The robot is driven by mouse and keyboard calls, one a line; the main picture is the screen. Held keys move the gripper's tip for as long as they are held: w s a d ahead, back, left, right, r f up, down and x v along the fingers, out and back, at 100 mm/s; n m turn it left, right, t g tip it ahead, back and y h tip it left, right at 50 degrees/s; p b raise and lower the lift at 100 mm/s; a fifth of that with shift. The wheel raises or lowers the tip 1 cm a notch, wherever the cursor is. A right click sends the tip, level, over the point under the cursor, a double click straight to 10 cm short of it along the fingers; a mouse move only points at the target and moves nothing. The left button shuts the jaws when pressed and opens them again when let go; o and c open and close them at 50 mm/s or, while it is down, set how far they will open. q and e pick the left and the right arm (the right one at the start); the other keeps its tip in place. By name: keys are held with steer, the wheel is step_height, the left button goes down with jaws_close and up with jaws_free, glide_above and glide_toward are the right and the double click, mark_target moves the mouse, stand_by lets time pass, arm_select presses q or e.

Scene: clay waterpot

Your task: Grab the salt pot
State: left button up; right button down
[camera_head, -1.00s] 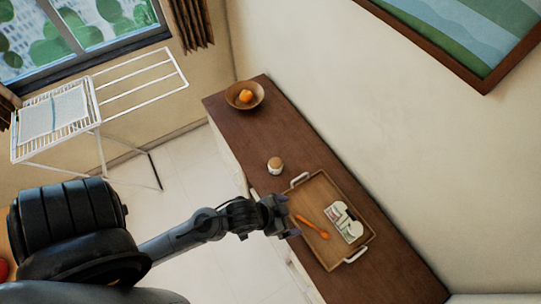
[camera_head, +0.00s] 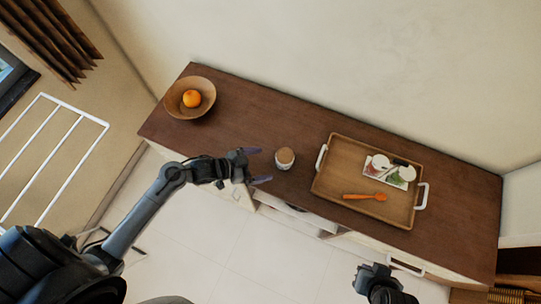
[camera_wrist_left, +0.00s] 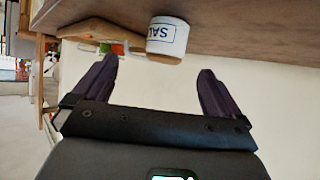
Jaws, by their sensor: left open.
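The salt pot (camera_head: 284,160), a small white jar with a brown lid, stands on the brown sideboard (camera_head: 240,120), left of the tray. In the left wrist view the pot (camera_wrist_left: 168,36) appears upside down, with letters of SALT on its side. My left gripper (camera_head: 260,165) is open and empty, just left of the pot, its purple fingers pointing toward it. In the wrist view the pot is beyond the fingertips (camera_wrist_left: 157,68), between their lines and apart from them. My right gripper (camera_head: 375,280) is at the bottom, in front of the sideboard; its jaw opening is unclear.
A wooden tray (camera_head: 335,185) with white handles holds an orange spoon (camera_head: 366,197) and a small dish set (camera_head: 390,172). A wooden bowl (camera_head: 179,104) with an orange (camera_head: 191,98) stands at the left end. The sideboard between bowl and pot is clear.

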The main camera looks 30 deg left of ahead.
mark_target(277, 160)
arm_select(q)
steer(key=b+x, duration=0.1)
steer(key=x, duration=0.2)
steer(key=shift+w+r, duration=0.15)
steer(key=x, duration=0.3)
steer(key=shift+w, duration=0.25)
steer(key=shift+w+d+f, duration=0.25)
steer(key=shift+w+d, duration=0.1)
steer(key=shift+w, duration=0.1)
steer(key=w+d, duration=0.1)
steer(key=w+d+f, duration=0.1)
steer(key=w, duration=0.1)
steer(key=shift+w, duration=0.1)
steer(key=shift+w+d+f, duration=0.35)
steer(key=shift+f, duration=0.05)
arm_select(e)
steer(key=shift+w+d+f, duration=0.1)
steer(key=shift+d+f, duration=0.2)
steer(key=shift+f, duration=0.2)
steer(key=shift+w+d+f, duration=0.1)
steer(key=shift+d+f, duration=0.2)
steer(key=shift+f, duration=0.2)
arm_select(q)
steer(key=c, duration=1.2)
arm_select(e)
steer(key=shift+d, duration=0.1)
